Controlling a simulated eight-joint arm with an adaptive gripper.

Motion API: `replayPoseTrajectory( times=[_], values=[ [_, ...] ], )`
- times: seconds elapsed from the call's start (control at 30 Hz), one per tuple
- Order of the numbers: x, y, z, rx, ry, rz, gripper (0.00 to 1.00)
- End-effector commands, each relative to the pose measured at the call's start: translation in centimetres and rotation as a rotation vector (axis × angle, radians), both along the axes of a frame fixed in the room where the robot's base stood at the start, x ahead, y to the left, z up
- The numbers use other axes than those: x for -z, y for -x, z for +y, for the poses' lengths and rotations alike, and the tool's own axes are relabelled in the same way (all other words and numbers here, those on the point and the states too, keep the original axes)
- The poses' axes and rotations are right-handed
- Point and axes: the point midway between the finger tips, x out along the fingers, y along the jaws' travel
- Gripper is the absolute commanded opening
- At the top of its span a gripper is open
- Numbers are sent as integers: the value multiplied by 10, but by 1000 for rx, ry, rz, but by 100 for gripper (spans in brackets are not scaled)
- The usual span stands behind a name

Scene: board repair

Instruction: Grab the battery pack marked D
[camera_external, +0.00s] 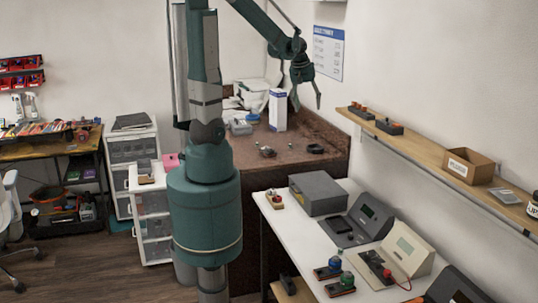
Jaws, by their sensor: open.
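My gripper (306,103) hangs open and empty, its fingers apart and pointing down. In the picture it appears above the brown table (328,165), in front of the wall. No letter D can be read on anything at this size, so I cannot tell which thing is the battery pack marked D. Small dark items with coloured parts lie on the white bench, such as one with a blue top (334,264) and one with a green top (346,280).
The white bench (290,228) also bears a grey box (318,194), a dark console (366,217) and a beige console (402,251). A cardboard box (468,167) stands on the wall shelf (430,148). A white and blue carton (278,110) stands on the brown table.

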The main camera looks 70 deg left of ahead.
Motion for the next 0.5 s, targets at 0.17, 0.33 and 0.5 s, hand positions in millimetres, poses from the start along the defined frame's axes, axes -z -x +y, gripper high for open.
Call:
replayPoseTrajectory(
  times=[0.17, 0.33, 0.5],
  values=[
    [24, -1, 41, -98, 27, 23, 55],
    [47, 2, 78, -191, 55, 44, 55],
    [73, 7, 115, -285, 81, 65, 55]
  ],
)
